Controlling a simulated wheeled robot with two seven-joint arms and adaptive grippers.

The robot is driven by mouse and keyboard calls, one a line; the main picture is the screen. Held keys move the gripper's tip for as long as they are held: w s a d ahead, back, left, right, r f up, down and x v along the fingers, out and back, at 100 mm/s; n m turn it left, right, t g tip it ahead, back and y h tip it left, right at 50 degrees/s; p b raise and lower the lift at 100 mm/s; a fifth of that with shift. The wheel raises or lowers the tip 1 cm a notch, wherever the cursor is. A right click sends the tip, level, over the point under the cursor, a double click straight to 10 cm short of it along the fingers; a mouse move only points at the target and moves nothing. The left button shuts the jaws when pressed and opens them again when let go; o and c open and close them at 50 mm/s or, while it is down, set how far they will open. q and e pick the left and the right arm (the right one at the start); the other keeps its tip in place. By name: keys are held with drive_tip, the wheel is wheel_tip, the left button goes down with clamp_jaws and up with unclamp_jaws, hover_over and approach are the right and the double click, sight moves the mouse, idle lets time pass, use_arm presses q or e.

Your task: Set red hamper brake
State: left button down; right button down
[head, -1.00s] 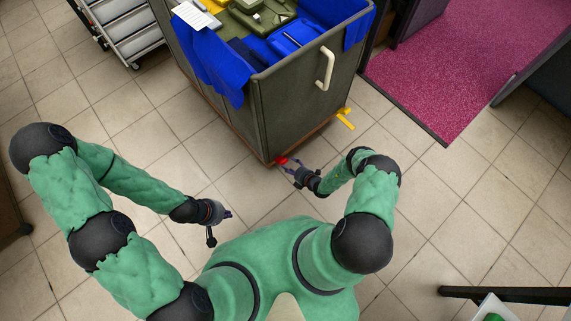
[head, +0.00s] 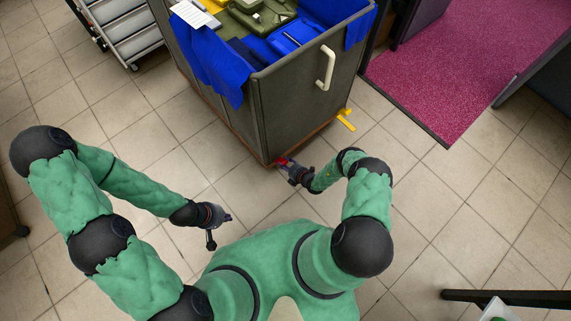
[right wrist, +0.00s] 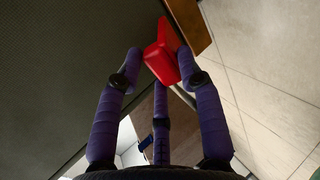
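The red brake pedal (head: 282,161) sticks out at the bottom near corner of the grey hamper (head: 300,100). In the right wrist view the pedal (right wrist: 162,62) lies ahead of the palm, between the spread fingertips. My right gripper (head: 285,165) is open at the pedal, low by the floor; its fingers (right wrist: 159,72) also show in the right wrist view. I cannot tell whether a fingertip touches the pedal. My left gripper (head: 224,226) is open and empty above the floor tiles, left of the hamper's near corner.
A yellow pedal (head: 346,120) sits at the hamper's right bottom edge. Blue cloth (head: 205,58) hangs over the hamper's side. A wire-shelf cart (head: 130,35) stands at the upper left, a magenta carpet (head: 475,65) at the upper right.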

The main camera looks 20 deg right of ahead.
drive_tip(key=shift+f, duration=0.1)
drive_tip(key=shift+s+d+f+t+y, duration=0.2)
drive_tip(key=shift+f+t, duration=0.15)
drive_tip(key=shift+t, duration=0.3)
drive_tip(key=shift+s+d+f+t+y, duration=0.1)
drive_tip(key=shift+s+f+t+y, duration=0.15)
drive_tip(key=shift+t, duration=0.4)
drive_tip(key=shift+f, duration=0.1)
drive_tip(key=c, duration=0.9)
unclamp_jaws()
drive_tip(key=shift+a, duration=0.1)
drive_tip(key=shift+s, duration=0.1)
drive_tip(key=v, duration=1.2)
